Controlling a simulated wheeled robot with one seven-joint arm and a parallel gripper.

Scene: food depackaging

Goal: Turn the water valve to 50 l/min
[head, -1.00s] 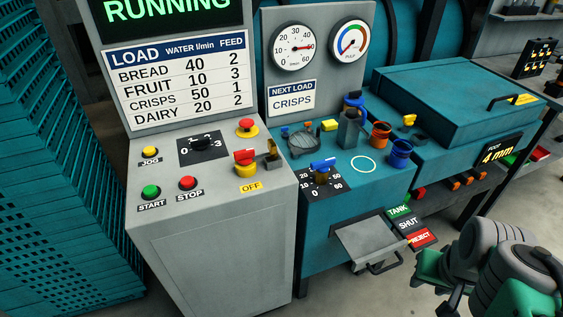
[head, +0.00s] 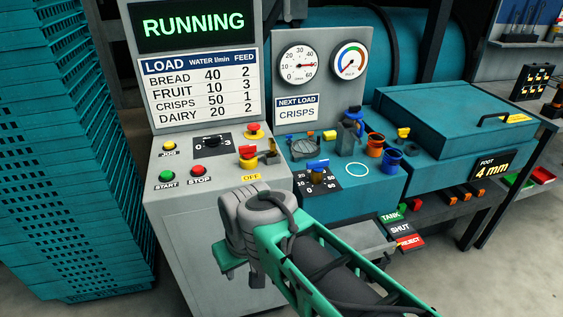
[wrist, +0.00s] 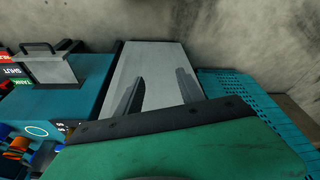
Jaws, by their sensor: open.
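The water valve (head: 317,168) is a blue handle on a brass body, over a black dial plate (head: 318,183) marked up to 60, on the teal machine. The exact mark its handle points to is too small to read.
The load chart (head: 204,90) lists crisps at 50, and the load sign (head: 297,108) reads CRISPS. A red knob on a yellow base (head: 248,157) stands left of the valve. Blue and orange cups (head: 391,160) stand right. A grey tray (wrist: 55,65) juts out at the machine's front.

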